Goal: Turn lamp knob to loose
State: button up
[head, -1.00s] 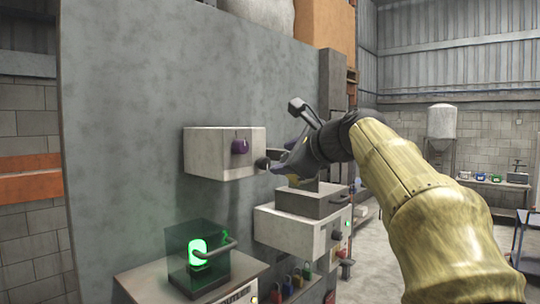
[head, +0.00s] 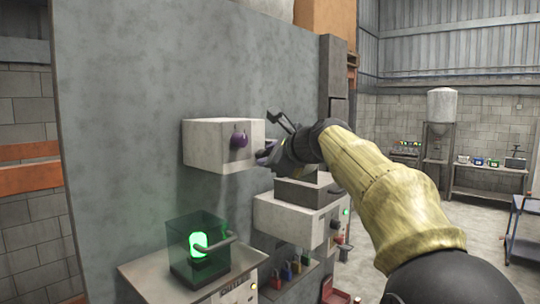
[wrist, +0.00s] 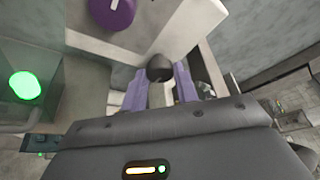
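A pale box (head: 210,148) is mounted on the grey wall. A purple knob (head: 238,140) is on its front face; it also shows at the top of the wrist view (wrist: 112,12) with a white mark. A dark round knob (wrist: 160,68) shows between my two purple fingers in the wrist view. My gripper (head: 266,153) is at the box's right, close to the purple knob but apart from it. The fingers are spread, one each side of the dark knob; contact is unclear. A lit green lamp (head: 198,244) is in a glass case below, also in the wrist view (wrist: 25,85).
A dark tray (head: 303,192) on a second pale box (head: 290,220) is just below my gripper. The lamp's glass case (head: 200,240) with a handle stands on a cabinet at lower left. Several coloured padlocks (head: 296,266) hang below. Open floor lies to the right.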

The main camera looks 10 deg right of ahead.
jog(key=shift+f+b, duration=0.15)
jog(key=shift+b, duration=0.35)
jog(key=shift+w+f+n+t+y+b, duration=0.2)
jog(key=shift+n+t+y+b, duration=0.55)
jog(key=shift+n+b, duration=2.8)
jog(key=shift+s+f+n+t+y+b, duration=0.25)
jog(key=shift+n+t+b, duration=0.95)
jog(key=shift+n+b, duration=2.35)
jog(key=shift+w+f+n+t+y+b, duration=0.25)
jog(key=shift+n+t+y+b, duration=0.6)
jog(key=shift+n+b, duration=2.7)
jog(key=shift+s+m+b, duration=0.1)
jog(key=shift+m+b, duration=0.35)
jog(key=shift+b, duration=0.25)
jog(key=o, duration=1)
jog(key=shift+s+d, duration=0.1)
